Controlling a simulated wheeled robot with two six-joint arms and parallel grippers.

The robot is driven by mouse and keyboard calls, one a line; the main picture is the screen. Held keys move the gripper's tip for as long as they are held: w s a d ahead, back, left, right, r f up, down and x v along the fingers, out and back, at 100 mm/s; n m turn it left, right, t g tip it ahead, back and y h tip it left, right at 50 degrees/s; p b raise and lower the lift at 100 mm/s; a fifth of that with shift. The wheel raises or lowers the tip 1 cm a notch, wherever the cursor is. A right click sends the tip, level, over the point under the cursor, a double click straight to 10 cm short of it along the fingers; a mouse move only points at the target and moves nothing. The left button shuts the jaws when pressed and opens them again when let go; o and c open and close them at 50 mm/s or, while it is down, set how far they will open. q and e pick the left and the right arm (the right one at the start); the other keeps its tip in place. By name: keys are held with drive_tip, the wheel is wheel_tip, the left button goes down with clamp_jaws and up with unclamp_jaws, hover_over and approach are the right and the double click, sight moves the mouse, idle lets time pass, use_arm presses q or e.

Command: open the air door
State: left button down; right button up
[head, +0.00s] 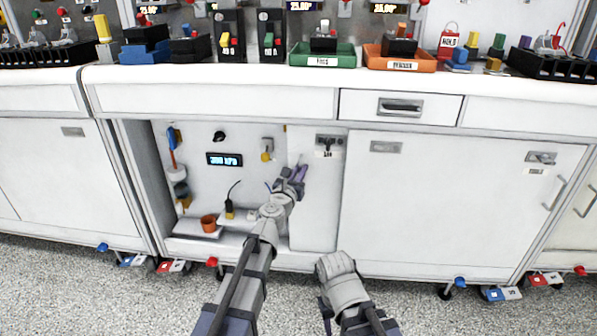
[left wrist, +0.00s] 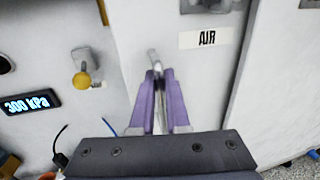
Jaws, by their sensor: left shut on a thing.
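The air door (head: 312,215) is a narrow white panel with an "AIR" label that shows in the left wrist view (left wrist: 207,38). To its left the cabinet bay stands open and its inside shows. I cannot tell whether the panel is swung or slid. The door's upright metal handle (left wrist: 152,58) is between the purple fingers of my left gripper (left wrist: 160,85). That gripper, also in the head view (head: 296,176), is shut on the handle, its lower part hidden by the fingers. My right arm shows at lower middle, but its fingertips are not visible.
In the open bay are a pressure display (head: 224,159) reading 300 kPa, a yellow knob (head: 267,155) and an orange pot (head: 208,223). A closed wide door (head: 440,210) is to the right. The counter (head: 220,76) above carries trays and breakers.

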use_arm(q)
drive_tip(key=c, duration=0.9)
unclamp_jaws()
drive_tip(key=v, duration=0.7)
drive_tip(key=shift+s+a, duration=0.1)
drive_tip(key=shift+s, duration=0.25)
